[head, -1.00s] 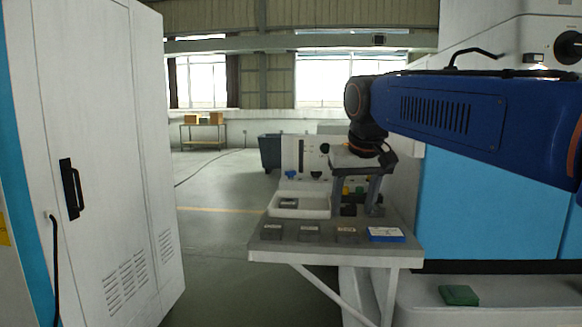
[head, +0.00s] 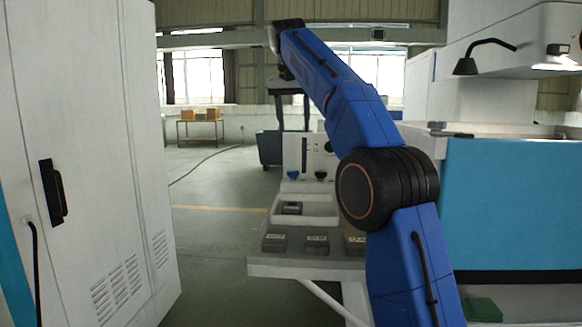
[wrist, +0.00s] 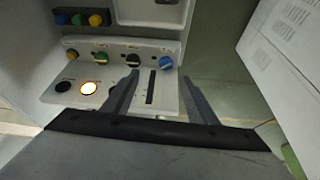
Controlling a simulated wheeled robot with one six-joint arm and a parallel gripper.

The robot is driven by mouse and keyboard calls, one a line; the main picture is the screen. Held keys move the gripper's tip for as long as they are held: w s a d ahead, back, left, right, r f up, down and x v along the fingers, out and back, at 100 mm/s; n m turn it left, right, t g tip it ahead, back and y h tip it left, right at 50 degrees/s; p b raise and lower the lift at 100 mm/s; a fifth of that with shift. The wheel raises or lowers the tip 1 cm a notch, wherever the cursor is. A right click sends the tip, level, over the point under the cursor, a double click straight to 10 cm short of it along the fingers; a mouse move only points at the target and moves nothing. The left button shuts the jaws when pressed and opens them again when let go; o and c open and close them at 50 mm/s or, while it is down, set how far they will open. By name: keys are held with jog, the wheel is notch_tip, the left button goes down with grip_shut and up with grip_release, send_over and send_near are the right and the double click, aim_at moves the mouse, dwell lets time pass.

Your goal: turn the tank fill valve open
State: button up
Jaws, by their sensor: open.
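A pale control panel (head: 300,150) stands at the back of the small grey table; it also fills the middle of the wrist view (wrist: 118,75). A blue knob (wrist: 166,62) with a white mark sits at one end of its knob row, beside a black knob (wrist: 133,60), a green one (wrist: 100,58) and a yellow one (wrist: 71,55). I cannot tell from labels which is the tank fill valve. The blue knob also shows in the head view (head: 292,174). My gripper (wrist: 160,78) is open and empty, pointing down above the panel; the blue knob appears between its fingertips.
The panel also has a dark slot (wrist: 150,87) and a lit button (wrist: 88,88). A white tray (head: 320,222) and several dark blocks lie on the table. A white cabinet (head: 95,150) stands left and a blue machine tank (head: 510,205) right.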

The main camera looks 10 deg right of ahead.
aim_at(293, 171)
jog(key=shift+m, duration=0.3)
jog(key=w+x, duration=0.1)
jog(key=x, duration=0.5)
jog(key=w+x, duration=0.1)
jog(key=x, duration=0.5)
jog(key=w+a+r+x, duration=0.1)
jog(key=x, duration=0.5)
jog(key=shift+a+f, duration=0.1)
jog(key=shift+f, duration=0.15)
jog(key=shift+c, duration=0.7)
jog(key=c, duration=0.9)
